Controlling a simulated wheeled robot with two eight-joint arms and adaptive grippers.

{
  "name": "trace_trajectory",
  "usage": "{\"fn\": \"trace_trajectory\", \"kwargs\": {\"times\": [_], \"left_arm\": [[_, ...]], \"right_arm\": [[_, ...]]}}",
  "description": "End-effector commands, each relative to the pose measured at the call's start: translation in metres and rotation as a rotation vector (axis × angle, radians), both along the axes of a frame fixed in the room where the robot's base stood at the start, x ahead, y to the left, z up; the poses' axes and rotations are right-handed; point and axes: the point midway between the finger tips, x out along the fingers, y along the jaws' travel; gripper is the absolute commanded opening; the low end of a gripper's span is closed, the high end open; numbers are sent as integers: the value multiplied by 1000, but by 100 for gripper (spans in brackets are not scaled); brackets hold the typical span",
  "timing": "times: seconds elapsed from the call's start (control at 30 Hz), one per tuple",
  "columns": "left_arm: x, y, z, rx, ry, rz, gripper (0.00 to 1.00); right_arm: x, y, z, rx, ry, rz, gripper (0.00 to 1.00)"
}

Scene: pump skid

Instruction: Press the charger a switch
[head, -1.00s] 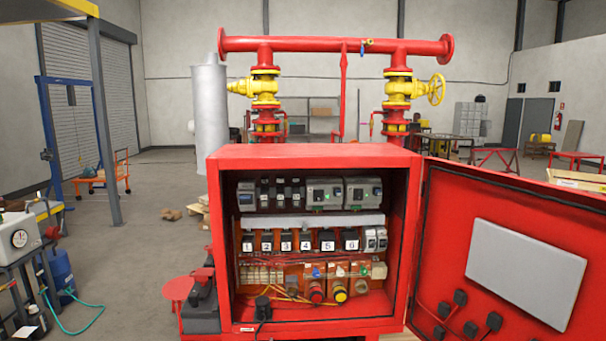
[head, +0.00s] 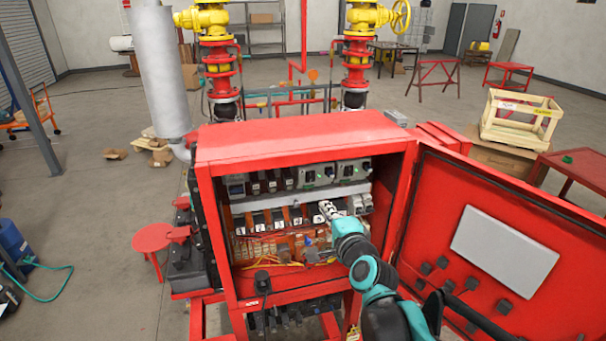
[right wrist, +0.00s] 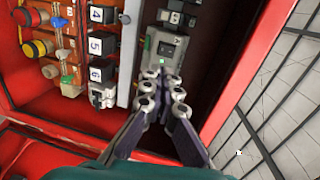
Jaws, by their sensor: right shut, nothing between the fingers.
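Two grey charger-like units sit at the right end of the upper row in the open red cabinet (head: 300,131), a left one (head: 316,174) and a right one (head: 353,171). In the right wrist view, a grey unit (right wrist: 171,42) with a small dark switch (right wrist: 165,49) and a green light lies just beyond my fingertips; its marking is too small to read surely. My right gripper (head: 327,208) is shut and empty, inside the cabinet opening below the upper row. It also shows in the right wrist view (right wrist: 164,78), its fingers hiding part of the unit. My left gripper is out of view.
Numbered black modules (right wrist: 101,44) and red and yellow knobs (right wrist: 38,47) fill the lower rows. The cabinet door (head: 495,235) stands open to the right of my arm. The cabinet's side wall edges the opening closely.

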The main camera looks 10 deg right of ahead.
Motion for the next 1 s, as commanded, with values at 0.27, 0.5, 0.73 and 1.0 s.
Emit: {"fn": "trace_trajectory", "kwargs": {"times": [0.27, 0.5, 0.73, 1.0], "left_arm": [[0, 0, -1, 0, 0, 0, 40], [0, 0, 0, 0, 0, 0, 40], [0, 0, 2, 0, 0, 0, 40], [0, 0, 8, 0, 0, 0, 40]], "right_arm": [[0, 0, -1, 2, -1, 0, 0], [13, 0, -2, 2, 0, 0, 0], [52, 2, -8, -1, 0, 1, 0], [104, 4, -16, 0, 0, 0, 0]]}}
